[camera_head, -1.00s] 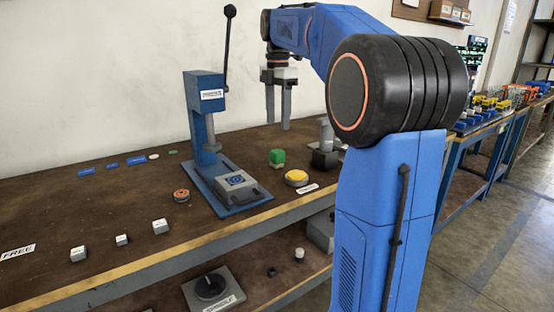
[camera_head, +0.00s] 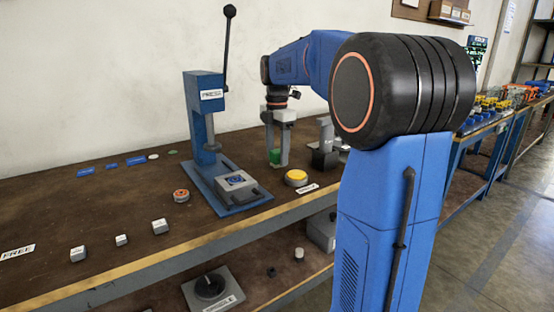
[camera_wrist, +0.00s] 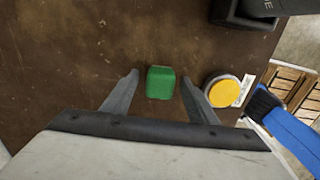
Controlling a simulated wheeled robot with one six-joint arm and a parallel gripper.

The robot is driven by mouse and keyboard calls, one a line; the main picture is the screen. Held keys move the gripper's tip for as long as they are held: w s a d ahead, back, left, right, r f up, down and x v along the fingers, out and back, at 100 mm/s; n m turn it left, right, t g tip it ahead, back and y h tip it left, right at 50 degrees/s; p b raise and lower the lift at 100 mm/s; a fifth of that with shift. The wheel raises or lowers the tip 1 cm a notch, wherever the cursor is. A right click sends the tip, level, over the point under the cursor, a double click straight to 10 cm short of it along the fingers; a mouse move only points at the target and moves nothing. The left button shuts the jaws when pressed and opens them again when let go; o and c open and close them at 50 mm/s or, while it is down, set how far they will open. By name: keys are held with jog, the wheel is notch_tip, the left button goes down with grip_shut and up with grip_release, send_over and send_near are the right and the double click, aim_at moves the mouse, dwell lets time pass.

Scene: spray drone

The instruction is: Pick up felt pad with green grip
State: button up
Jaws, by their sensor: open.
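The felt pad's green grip (camera_head: 274,157) stands on the brown bench top, to the right of the blue press. It also shows as a green block in the wrist view (camera_wrist: 161,82), between my fingers and slightly beyond their tips. My gripper (camera_head: 276,161) is open and lowered over it, with one finger on each side. In the wrist view my gripper (camera_wrist: 159,78) has a gap on both sides of the green grip, wider on the left. The felt under the grip cannot be made out.
A yellow button (camera_head: 297,177) on a grey base sits close to the right finger. A dark grey holder (camera_head: 325,157) stands behind it to the right. The blue press (camera_head: 205,120) with its lever stands on the left. Small grey blocks (camera_head: 160,226) lie toward the front left.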

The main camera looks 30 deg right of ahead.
aim_at(277, 151)
jog(key=shift+f, duration=0.15)
jog(key=c, duration=1.1)
notch_tip(277, 151, up, 10)
